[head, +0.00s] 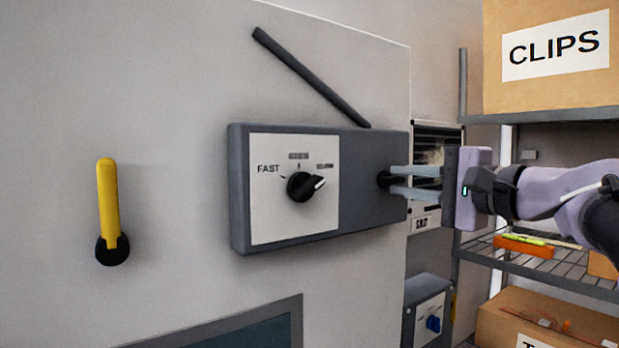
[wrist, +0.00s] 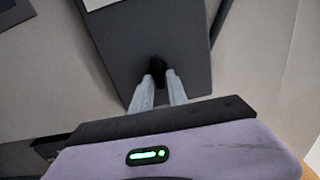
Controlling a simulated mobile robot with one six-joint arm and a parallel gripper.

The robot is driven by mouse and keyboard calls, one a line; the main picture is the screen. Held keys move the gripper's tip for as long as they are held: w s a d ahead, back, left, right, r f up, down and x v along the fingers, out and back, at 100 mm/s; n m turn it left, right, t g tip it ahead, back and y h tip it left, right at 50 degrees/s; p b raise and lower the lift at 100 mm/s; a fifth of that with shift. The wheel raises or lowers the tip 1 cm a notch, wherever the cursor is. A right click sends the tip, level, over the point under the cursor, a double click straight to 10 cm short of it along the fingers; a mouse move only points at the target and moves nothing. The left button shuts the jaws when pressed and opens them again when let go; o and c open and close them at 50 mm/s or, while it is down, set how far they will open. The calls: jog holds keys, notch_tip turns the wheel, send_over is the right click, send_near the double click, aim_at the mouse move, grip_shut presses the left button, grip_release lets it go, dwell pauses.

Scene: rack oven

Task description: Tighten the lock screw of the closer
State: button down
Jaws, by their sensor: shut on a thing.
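The closer (head: 360,160) is a dark grey box on the light grey door, with a white dial plate marked FAST. A black dial knob (head: 301,186) with a white pointer sits on the plate, its pointer towards the upper right label. The lock screw (head: 384,180) is a small black knob near the closer's right end. My gripper (head: 392,181) reaches in from the right and is shut on the lock screw. In the wrist view the fingertips (wrist: 158,80) hold the black lock screw (wrist: 156,66) from both sides. The screw's far side is hidden.
A dark closer arm (head: 312,78) slants above the box. A yellow handle (head: 109,205) on a black base is at left. At right, a shelf rack (head: 550,115) holds a CLIPS box (head: 547,80). A grey box with a blue knob (head: 433,323) is below.

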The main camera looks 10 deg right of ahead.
jog(key=shift+f, duration=0.1)
dwell(0.5)
jog(key=c, duration=1.5)
grip_release()
jog(key=b+v, duration=0.1)
jog(key=v, duration=1.6)
jog(key=shift+s, duration=0.2)
